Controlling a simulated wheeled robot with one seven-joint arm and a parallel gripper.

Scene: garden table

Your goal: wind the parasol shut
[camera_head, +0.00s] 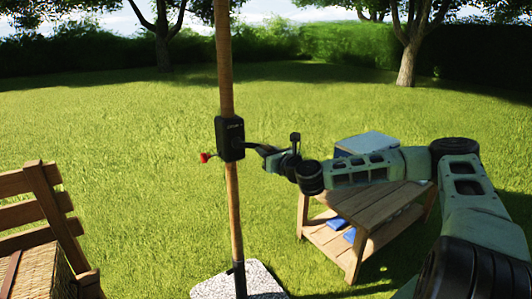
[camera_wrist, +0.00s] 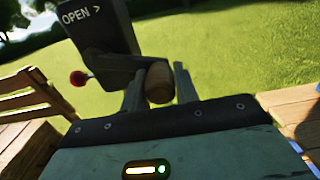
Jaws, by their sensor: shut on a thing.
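The parasol's wooden pole (camera_head: 225,75) stands upright, with a black crank housing (camera_head: 229,138) fixed partway up. The wrist view shows the housing (camera_wrist: 98,28) close up, lettered "OPEN >", with a dark crank arm (camera_wrist: 118,72) at its lower end. My gripper (camera_head: 262,149) is to the right of the housing at about its height. In the wrist view my gripper (camera_wrist: 160,88) is shut on a short, round wooden crank handle (camera_wrist: 158,80) between its two fingers. A red knob (camera_head: 205,157) sticks out on the housing's left. The canopy is out of view.
A speckled stone base (camera_head: 265,281) holds the pole's foot. A wooden chair (camera_head: 42,205) with a wicker basket (camera_head: 32,272) is at left. A wooden side table (camera_head: 375,205) with a blue-and-white box (camera_head: 366,143) stands at right, under my arm. Open lawn lies behind.

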